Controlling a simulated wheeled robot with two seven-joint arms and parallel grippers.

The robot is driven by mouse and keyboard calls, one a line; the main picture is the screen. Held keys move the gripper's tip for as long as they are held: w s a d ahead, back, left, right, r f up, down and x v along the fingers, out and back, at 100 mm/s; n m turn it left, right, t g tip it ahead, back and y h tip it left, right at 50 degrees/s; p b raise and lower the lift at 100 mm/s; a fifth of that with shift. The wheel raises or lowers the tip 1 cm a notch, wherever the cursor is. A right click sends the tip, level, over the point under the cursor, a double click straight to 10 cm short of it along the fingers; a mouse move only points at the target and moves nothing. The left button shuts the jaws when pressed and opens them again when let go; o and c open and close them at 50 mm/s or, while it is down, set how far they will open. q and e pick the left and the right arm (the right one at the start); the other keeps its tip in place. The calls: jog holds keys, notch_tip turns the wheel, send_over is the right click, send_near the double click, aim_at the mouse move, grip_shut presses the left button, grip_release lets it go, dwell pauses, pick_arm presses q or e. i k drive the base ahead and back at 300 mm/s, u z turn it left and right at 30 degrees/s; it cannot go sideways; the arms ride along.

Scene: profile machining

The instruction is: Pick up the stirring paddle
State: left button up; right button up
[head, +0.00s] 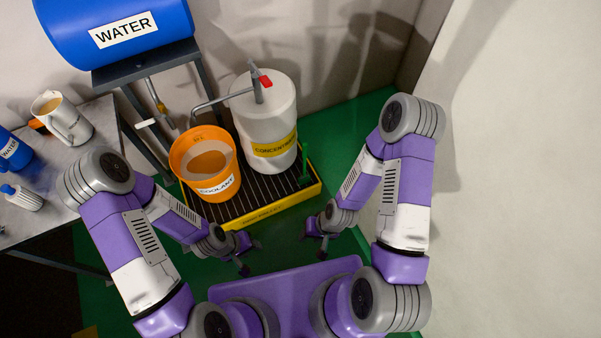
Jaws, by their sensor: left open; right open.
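A thin green upright piece (305,166) with a wider foot stands at the right corner of the yellow-edged tray, beside the white concentrate drum. It looks like the stirring paddle, but it is small and I cannot be sure. My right gripper (313,246) is open and empty, apart from the green piece and nearer to my base. My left gripper (250,257) is open and empty, in front of the tray's near edge. The orange coolant bucket (183,160) stands on the tray with brownish liquid inside.
The white concentrate drum (266,112) with a pump spout stands behind the bucket on the yellow tray (267,209). A blue water barrel (115,25) rests on a stand at upper left. A grey table (85,160) at left holds a jug (66,125) and bottles. Green floor (345,130) is clear at right.

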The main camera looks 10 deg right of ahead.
aim_at(304, 145)
jog(key=u, duration=0.05)
jog(key=i, duration=0.85)
jog(key=z, duration=0.25)
